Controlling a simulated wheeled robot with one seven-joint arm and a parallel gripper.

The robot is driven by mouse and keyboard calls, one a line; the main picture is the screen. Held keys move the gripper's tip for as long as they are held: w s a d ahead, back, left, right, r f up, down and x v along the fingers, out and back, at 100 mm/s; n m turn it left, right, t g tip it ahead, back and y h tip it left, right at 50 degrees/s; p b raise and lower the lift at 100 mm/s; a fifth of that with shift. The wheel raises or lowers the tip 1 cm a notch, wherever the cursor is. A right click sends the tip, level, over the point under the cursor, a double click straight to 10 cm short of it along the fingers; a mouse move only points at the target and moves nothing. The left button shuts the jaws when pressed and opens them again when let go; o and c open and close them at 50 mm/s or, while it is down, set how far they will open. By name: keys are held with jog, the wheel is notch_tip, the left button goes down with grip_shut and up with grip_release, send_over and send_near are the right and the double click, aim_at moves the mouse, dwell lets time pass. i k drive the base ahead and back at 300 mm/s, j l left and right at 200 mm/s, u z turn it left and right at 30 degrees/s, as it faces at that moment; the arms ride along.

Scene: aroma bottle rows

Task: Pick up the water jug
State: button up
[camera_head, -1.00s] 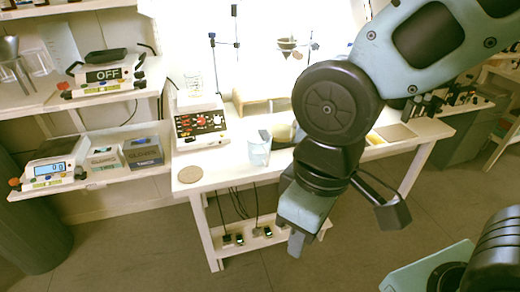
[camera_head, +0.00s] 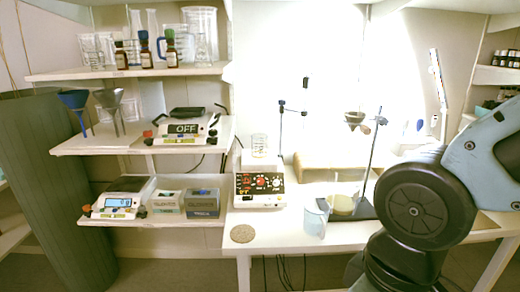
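A clear, bluish jug (camera_head: 315,217) stands upright on the white table, near its front edge. It is right of the hotplate and left of my arm. Another vessel with a blue handle (camera_head: 162,45) is on the top shelf, partly behind brown bottles. I cannot tell for certain which one is the water jug. My arm fills the lower right of the view, and my gripper is below the frame edge, out of sight.
A hotplate (camera_head: 259,190) with a beaker and a round cork disc (camera_head: 242,234) are on the table (camera_head: 285,238). A flask (camera_head: 343,204) and a stand (camera_head: 372,160) are close behind the jug. Shelves at left hold scales, funnels (camera_head: 112,108), boxes and brown bottles (camera_head: 145,52).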

aim_at(316, 210)
jog(key=i+l, duration=0.2)
jog(key=l, duration=0.2)
jog(key=i+l, duration=0.45)
jog(key=l, duration=0.3)
jog(key=u, duration=0.05)
